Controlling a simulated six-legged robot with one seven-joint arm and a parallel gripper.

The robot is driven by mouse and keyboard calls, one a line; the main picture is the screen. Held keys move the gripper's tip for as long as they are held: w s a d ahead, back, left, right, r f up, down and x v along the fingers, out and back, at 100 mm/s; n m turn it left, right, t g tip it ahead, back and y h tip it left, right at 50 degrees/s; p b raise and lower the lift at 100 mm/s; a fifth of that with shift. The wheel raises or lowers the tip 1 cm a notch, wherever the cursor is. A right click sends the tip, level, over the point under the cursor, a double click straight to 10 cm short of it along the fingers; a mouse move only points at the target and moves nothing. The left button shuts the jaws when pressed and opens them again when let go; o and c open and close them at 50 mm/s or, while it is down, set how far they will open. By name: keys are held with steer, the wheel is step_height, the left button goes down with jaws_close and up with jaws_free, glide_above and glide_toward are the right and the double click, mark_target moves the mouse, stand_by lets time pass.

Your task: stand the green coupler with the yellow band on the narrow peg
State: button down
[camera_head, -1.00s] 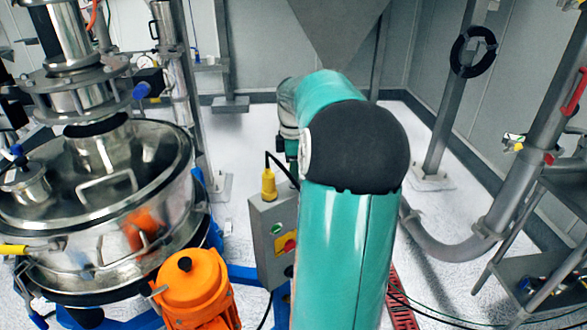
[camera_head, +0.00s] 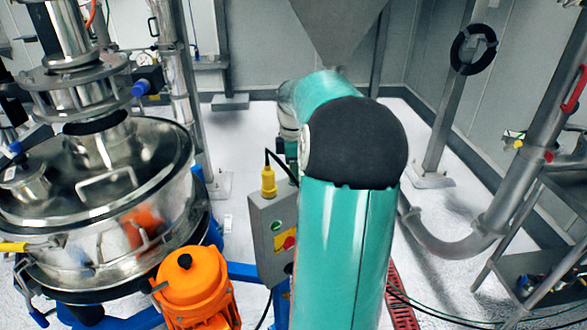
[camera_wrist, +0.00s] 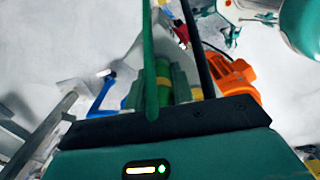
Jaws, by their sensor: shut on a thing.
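My gripper (camera_wrist: 166,82) is at the middle of the wrist view, shut on the green coupler (camera_wrist: 165,94). Only part of the coupler shows, with yellow at its side, between the finger parts and above the dark gripper edge. Its lower end is hidden. A green bar and a black bar run upward in front of it. In the head view my teal arm hides the gripper and the coupler. I cannot make out the narrow peg in either view.
The steel sifter (camera_head: 75,225) stands at left, with an orange motor (camera_head: 192,285) at its front; an orange motor also shows in the wrist view (camera_wrist: 232,80). A grey control box (camera_head: 268,225) stands beside my arm. Pipes and a steel rack (camera_head: 545,270) are at right.

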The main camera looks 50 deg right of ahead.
steer(key=shift+f, duration=0.1)
steer(key=c, duration=1.1)
jaws_free()
step_height(320, 180, up, 13)
steer(key=shift+r, duration=0.35)
